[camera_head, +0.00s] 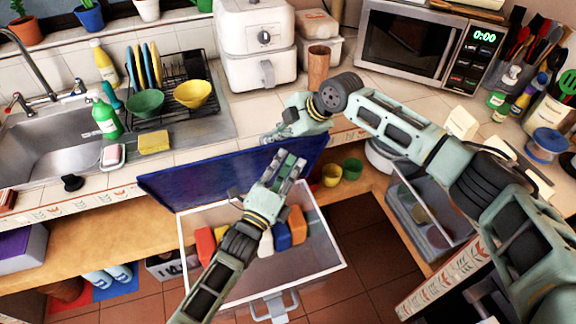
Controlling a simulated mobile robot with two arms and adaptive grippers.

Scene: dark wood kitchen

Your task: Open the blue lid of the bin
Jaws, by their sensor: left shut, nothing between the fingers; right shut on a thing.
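The bin (335,258) is a white box below the counter with several coloured items inside. Its blue lid (190,187) stands raised and tilted at the bin's back, against the counter front, so the bin's top is open. My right gripper (269,137) is shut on the lid's upper edge; its fingertips are small in the view. My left gripper (291,163) is shut and empty, in front of the lid and above the bin, hiding part of both. I cannot tell whether it touches the lid.
A sink (50,150), a dish rack (185,100) with bowls, an air fryer (255,45) and a microwave (415,45) are on the counter. Yellow and green pots (331,175) stand on the shelf right of the lid. Tiled floor (370,235) is clear right of the bin.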

